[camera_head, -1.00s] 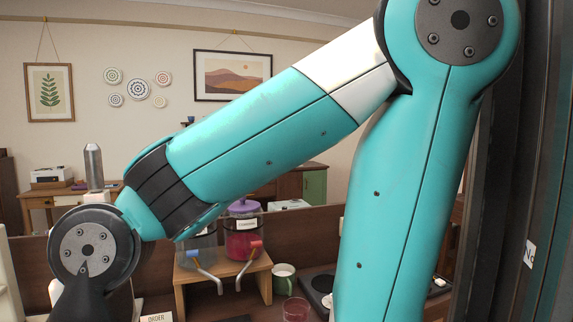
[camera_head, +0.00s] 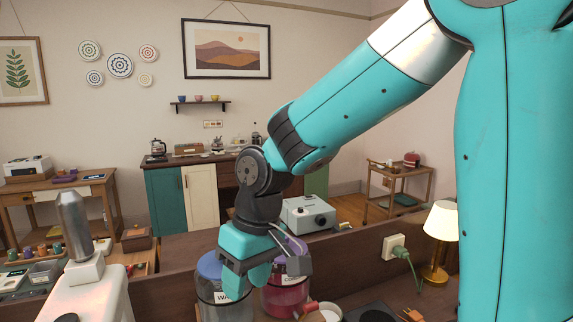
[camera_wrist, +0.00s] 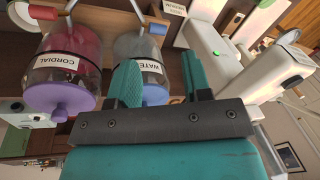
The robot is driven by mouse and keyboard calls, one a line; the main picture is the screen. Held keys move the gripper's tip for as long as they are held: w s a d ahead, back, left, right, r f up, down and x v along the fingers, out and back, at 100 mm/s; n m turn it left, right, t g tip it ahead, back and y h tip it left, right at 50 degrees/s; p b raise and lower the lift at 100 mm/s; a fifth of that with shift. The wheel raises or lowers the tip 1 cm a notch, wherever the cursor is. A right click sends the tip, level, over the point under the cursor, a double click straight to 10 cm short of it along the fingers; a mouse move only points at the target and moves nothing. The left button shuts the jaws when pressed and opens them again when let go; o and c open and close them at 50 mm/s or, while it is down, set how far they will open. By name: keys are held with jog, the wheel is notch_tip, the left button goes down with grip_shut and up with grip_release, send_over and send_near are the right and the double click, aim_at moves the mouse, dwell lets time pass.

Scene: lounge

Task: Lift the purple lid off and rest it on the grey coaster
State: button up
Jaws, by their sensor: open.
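The purple lid (camera_wrist: 73,97) sits on the cordial jar (camera_wrist: 66,62), which holds red liquid, in the wrist view. In the head view the lid (camera_head: 296,244) is partly hidden behind my gripper, above the red jar (camera_head: 287,297). My gripper (camera_wrist: 160,82) is open and empty. Its fingers reach toward the water jar (camera_wrist: 139,58) with a blue lid (camera_wrist: 154,95), beside the cordial jar. In the head view my gripper (camera_head: 249,282) is in front of and above the two jars. I cannot make out the grey coaster in either view.
A wooden ledge (camera_head: 365,250) runs behind the jars. A pale cup rim (camera_head: 330,315) and a dark surface (camera_head: 372,311) show at the bottom edge.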

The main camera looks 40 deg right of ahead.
jog(key=w+d+r+m+h+p, duration=0.1)
jog(key=w+d+r+m+p, duration=0.2)
jog(key=w+d+r+p, duration=0.4)
jog(key=m+h+p, duration=0.1)
jog(key=m+p, duration=0.1)
send_near(281, 260)
jog(key=shift+g, duration=0.4)
jog(key=w+d, duration=0.1)
jog(key=w+d+r, duration=0.1)
jog(key=w, duration=0.1)
jog(key=shift+w+d+r, duration=0.2)
jog(key=shift+w+d, duration=0.1)
jog(key=shift+d, duration=0.05)
jog(key=shift+w+d+f, duration=0.15)
jog(key=shift+d, duration=0.15)
jog(key=shift+d+f+m, duration=0.1)
jog(key=shift+f+m, duration=0.1)
jog(key=shift+m, duration=0.1)
notch_tip(281, 260, down, 9)
jog(key=b, duration=0.6)
jog(key=shift+r+b, duration=0.15)
jog(key=shift+b, duration=0.25)
grip_shut()
